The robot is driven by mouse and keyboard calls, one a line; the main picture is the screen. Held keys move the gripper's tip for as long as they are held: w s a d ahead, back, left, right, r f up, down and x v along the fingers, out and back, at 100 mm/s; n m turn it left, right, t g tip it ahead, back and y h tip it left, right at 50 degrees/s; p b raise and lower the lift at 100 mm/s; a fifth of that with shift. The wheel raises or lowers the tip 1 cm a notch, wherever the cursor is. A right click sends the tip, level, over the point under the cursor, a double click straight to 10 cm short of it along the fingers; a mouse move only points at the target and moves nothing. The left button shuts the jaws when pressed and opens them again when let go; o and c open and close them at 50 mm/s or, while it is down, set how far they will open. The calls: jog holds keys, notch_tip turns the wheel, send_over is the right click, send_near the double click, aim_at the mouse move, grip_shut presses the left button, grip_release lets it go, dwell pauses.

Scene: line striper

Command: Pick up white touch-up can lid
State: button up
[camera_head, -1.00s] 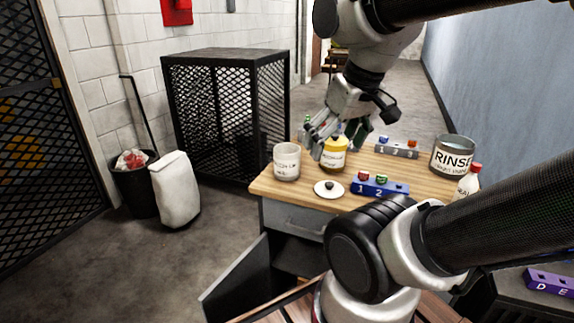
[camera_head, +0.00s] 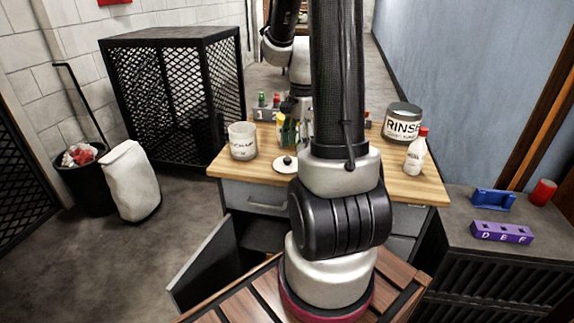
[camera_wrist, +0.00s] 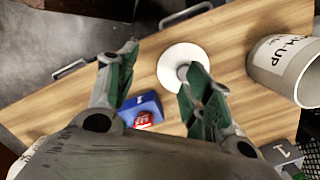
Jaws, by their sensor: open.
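My gripper (camera_wrist: 160,76) is open and empty above the table. In the head view it is mostly hidden behind my arm, with green finger parts near the yellow can. The white touch-up can (camera_head: 243,143) stands open to the left of the lid; it also shows in the wrist view (camera_wrist: 262,62).
The rinse can (camera_head: 403,127) and a red-capped bottle (camera_head: 414,157) stand at the table's right. A grey block (camera_head: 264,115) with small bottles is at the back. A cabinet door (camera_head: 205,265) hangs open in front.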

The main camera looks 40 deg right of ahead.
aim_at(288, 159)
jog(key=w+m, duration=0.1)
jog(key=m, duration=0.1)
jog(key=w+m, duration=0.1)
jog(key=m, duration=0.2)
jog(key=w+d+m+t, duration=0.1)
jog(key=m, duration=0.1)
jog(key=shift+w+r+m, duration=0.15)
jog(key=shift+w+m, duration=0.1)
jog(key=shift+m, duration=0.05)
jog(key=shift+f, duration=0.2)
jog(key=f, duration=0.5)
jog(key=w+f, duration=0.1)
jog(key=f, duration=0.1)
jog(key=shift+a+f, duration=0.15)
jog(key=c, duration=1.1)
